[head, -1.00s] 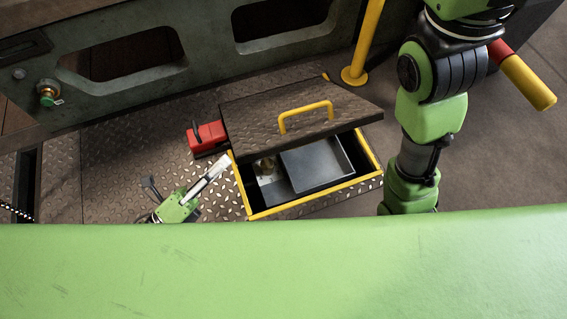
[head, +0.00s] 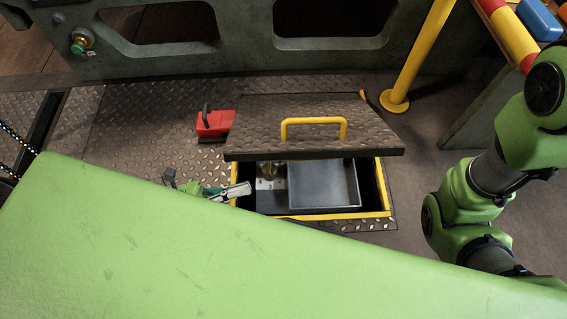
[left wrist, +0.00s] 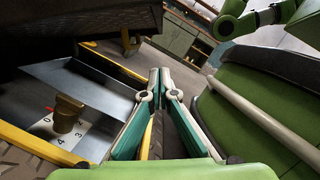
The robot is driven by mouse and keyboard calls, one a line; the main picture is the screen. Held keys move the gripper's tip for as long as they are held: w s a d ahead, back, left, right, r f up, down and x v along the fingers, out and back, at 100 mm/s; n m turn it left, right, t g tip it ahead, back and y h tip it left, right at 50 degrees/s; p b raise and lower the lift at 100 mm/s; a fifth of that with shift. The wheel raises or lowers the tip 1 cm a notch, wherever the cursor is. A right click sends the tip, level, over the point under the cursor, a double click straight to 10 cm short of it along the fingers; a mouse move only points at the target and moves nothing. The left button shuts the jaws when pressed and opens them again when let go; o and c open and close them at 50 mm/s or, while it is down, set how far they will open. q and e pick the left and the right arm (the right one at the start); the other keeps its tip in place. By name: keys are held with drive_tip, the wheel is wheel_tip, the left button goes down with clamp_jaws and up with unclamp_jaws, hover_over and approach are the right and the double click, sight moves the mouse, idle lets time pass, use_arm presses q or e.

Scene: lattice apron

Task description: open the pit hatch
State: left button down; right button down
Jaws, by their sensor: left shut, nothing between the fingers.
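The pit hatch lid (head: 310,118) is a dark tread-plate panel with a yellow handle (head: 314,122). In the head view it stands raised and tilted over the far part of the pit, whose yellow rim (head: 330,215) frames the opening. My left gripper (head: 247,189) is shut and empty at the pit's left rim, below the lid's near edge. In the left wrist view its closed fingers (left wrist: 160,74) show beside the pit, with the lid's dark underside (left wrist: 80,20) at upper left. My right arm is at the right of the head view; its gripper is out of view.
Inside the pit are a grey metal tray (head: 322,186) and a brass knob on a numbered plate (left wrist: 66,114). A red object (head: 214,124) sits left of the lid. A yellow post (head: 420,55) stands behind right. My green body covers the near floor.

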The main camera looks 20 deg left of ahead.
use_arm(q)
drive_tip(key=w+d+r+b, duration=0.4)
drive_tip(key=w+d+r, duration=0.1)
drive_tip(key=w+d, duration=0.1)
drive_tip(key=shift+d, duration=0.55)
drive_tip(key=shift+r, duration=0.2)
